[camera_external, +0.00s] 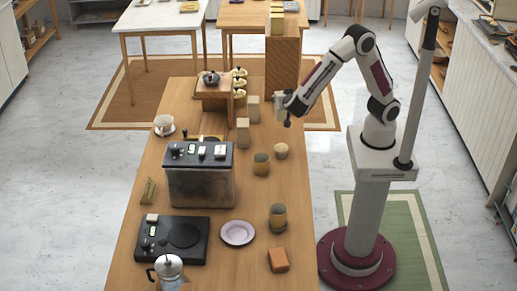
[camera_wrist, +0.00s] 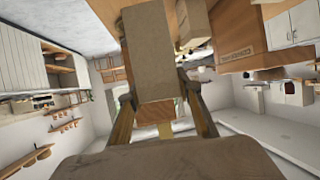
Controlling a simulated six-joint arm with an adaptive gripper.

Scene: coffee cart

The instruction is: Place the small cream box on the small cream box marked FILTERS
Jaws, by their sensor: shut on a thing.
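My gripper (camera_external: 288,108) is over the right side of the wooden table, shut on a small cream box (camera_external: 279,102). In the wrist view this box (camera_wrist: 155,50) fills the top middle, between the two fingers, and looks grey-brown in the shade. Two more small cream boxes stand upright on the table to the left of my gripper: one farther back (camera_external: 253,109) and one nearer the camera (camera_external: 243,132). Another cream box (camera_wrist: 193,24) shows beside the held one in the wrist view. I cannot read the word FILTERS on any of them.
A wooden stand (camera_external: 214,90) with a dark pot and several gold-lidded jars (camera_external: 239,84) are behind the boxes. A coffee machine (camera_external: 200,178), a cup on a saucer (camera_external: 165,126), canisters (camera_external: 261,164) and a round pot (camera_external: 281,151) stand nearby. The front right holds a plate (camera_external: 237,233) and an orange-brown block (camera_external: 278,260).

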